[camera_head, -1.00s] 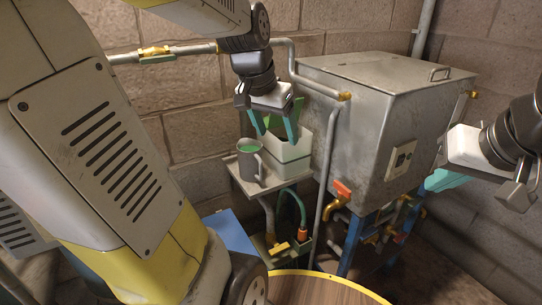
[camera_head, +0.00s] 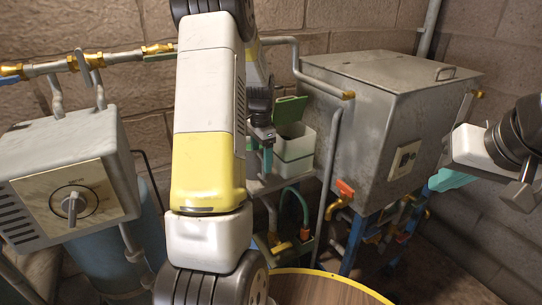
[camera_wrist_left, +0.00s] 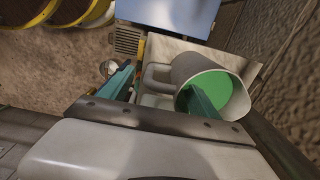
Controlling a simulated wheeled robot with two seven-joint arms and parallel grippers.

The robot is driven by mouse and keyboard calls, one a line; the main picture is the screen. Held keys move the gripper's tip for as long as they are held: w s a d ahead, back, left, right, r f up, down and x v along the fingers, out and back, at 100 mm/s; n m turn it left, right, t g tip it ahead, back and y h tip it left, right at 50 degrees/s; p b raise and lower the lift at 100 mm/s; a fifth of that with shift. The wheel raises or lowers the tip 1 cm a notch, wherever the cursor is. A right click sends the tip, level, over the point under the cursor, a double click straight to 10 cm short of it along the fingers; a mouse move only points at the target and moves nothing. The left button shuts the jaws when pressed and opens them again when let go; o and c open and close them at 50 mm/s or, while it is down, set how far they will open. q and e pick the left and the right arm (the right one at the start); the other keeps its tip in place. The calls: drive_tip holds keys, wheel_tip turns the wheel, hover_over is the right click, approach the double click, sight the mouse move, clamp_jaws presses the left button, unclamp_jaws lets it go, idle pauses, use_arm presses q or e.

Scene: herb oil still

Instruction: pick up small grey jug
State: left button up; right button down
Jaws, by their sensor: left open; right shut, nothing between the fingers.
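The small grey jug (camera_wrist_left: 161,77) stands on a pale shelf (camera_wrist_left: 167,46) in the left wrist view, with green liquid inside. Its handle faces left. My left gripper (camera_wrist_left: 160,92) is open above it. One teal finger overlaps the jug's mouth, and the other is left of the handle. I cannot tell whether the finger dips inside. My right gripper (camera_head: 452,179) is shut and empty at the right, away from the jug.
The white box (camera_head: 294,148), with a green panel (camera_head: 290,109) at its top, is close right of my left gripper. A metal tank (camera_head: 375,115) stands further right. A grey control box (camera_head: 75,180) and pipes are at the left. A round wooden top (camera_head: 315,288) is in front.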

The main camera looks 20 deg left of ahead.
use_arm(q)
wheel_tip(320, 180, down, 5)
drive_tip(key=shift+f, duration=0.15)
clamp_jaws()
idle(0.4)
